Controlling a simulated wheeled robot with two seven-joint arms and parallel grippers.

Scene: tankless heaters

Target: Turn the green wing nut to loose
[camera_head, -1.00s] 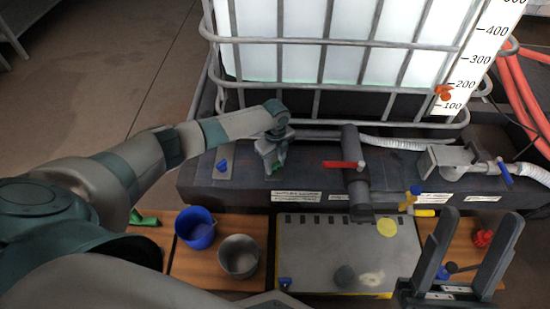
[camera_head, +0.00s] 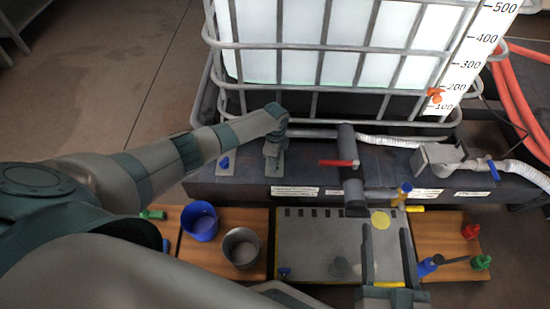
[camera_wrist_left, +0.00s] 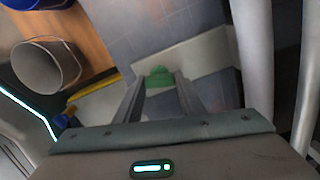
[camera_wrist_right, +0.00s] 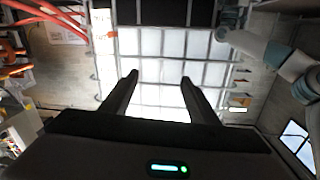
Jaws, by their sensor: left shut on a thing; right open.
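The green wing nut (camera_wrist_left: 158,80) shows in the left wrist view between the fingertips of my left gripper (camera_wrist_left: 160,78), against a light metal plate. My left gripper is shut on it. In the head view my left gripper (camera_head: 275,152) points down at the dark ledge in front of the white tank, and the nut is hidden there. My right gripper (camera_head: 386,232) is open and empty above the right part of the grey board; it also shows in the right wrist view (camera_wrist_right: 159,77), facing the tank cage.
The caged tank (camera_head: 340,45) stands behind the ledge. A red-handled valve (camera_head: 340,163) is right of my left gripper, with a blue knob (camera_head: 224,163) to the left. A blue bucket (camera_head: 199,222) and a grey bucket (camera_head: 241,248) stand in front, beside the grey board (camera_head: 310,240).

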